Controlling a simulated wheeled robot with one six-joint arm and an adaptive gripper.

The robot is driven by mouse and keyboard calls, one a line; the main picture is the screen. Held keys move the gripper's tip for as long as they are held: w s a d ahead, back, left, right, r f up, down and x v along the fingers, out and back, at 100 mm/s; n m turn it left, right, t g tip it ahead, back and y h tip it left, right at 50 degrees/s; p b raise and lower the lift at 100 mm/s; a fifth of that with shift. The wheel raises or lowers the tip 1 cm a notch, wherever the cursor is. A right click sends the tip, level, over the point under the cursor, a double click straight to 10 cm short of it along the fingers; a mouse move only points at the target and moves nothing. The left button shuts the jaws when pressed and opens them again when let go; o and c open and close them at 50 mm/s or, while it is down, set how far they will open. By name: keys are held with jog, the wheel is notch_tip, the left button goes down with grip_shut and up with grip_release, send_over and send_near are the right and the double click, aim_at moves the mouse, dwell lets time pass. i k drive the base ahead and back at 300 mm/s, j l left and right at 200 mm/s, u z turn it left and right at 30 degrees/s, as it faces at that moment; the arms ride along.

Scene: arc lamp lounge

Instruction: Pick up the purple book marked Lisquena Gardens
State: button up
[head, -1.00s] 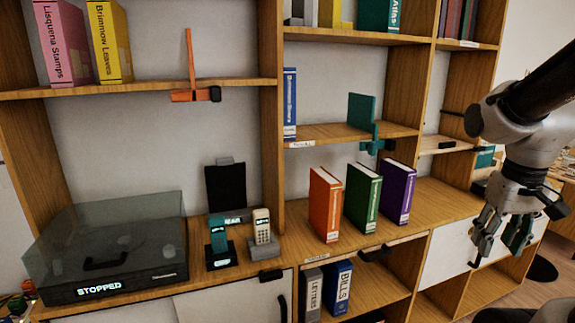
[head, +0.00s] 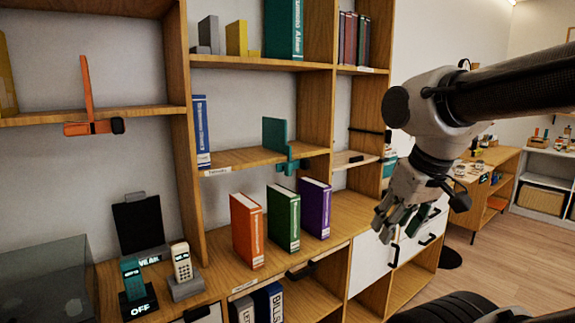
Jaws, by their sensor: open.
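A purple book (head: 315,209) stands upright on the wooden counter of the shelf unit, at the right end of a row of three. A green book (head: 284,218) and an orange book (head: 247,230) stand to its left, with small gaps between them. The purple book's spine lettering is too small to read. My gripper (head: 391,226) hangs to the right of the purple book in the picture, apart from it, pointing down. It is open and empty.
Two phones stand on the counter at the left, by a dark frame (head: 139,226). A teal bookend (head: 277,140) sits on the shelf above the books. White drawers (head: 372,262) with black handles are below right. Wooden floor is open at the right.

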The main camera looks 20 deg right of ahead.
aim_at(315, 195)
jog(key=i, duration=0.95)
jog(key=z, duration=0.05)
